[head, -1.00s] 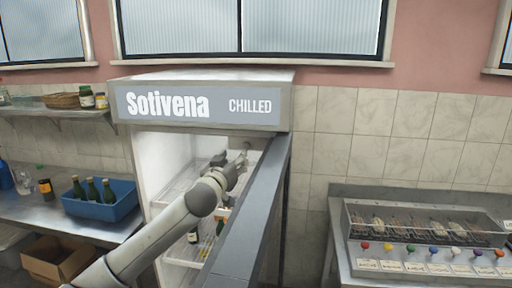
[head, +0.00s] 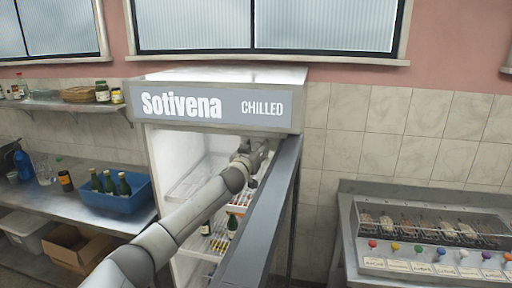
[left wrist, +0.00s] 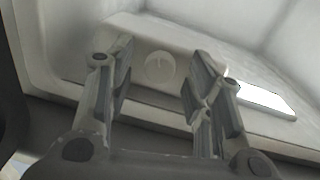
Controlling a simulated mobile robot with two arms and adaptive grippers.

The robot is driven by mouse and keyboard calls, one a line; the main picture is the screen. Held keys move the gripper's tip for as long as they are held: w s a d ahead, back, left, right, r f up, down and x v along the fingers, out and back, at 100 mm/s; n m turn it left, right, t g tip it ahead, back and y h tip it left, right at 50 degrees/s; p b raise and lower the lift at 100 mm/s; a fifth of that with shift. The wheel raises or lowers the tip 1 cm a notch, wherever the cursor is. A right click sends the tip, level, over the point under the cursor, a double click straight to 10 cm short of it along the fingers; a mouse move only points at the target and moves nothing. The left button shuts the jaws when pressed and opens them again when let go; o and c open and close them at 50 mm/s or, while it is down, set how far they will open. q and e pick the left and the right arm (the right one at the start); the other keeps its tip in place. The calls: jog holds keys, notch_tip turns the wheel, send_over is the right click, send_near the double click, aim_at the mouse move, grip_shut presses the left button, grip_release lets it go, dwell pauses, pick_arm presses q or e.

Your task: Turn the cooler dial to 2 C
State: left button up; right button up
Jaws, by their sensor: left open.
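The open cooler (head: 214,106) with the "Sotivena CHILLED" sign stands in the middle of the head view. My left arm reaches inside it, and my left gripper (head: 256,160) is near the upper right of the interior. In the left wrist view, the round white dial (left wrist: 159,68) sits on a pale housing, between and beyond the two fingers of my left gripper (left wrist: 158,62). The fingers are open and appear apart from the dial. A faint mark shows on the dial, but its setting cannot be read. In the head view I cannot make out the dial. My right gripper is not in view.
The open cooler door (head: 262,215) stands close to the right of my left arm. Bottles (head: 232,221) stand on the cooler's lower racks. A blue crate (head: 115,196) of bottles is on the left counter. A skewer grill (head: 430,226) stands at right.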

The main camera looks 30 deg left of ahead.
pick_arm(q)
jog(key=shift+w, duration=0.1)
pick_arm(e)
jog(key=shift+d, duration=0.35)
pick_arm(q)
grip_shut()
jog(key=shift+m, duration=1.8)
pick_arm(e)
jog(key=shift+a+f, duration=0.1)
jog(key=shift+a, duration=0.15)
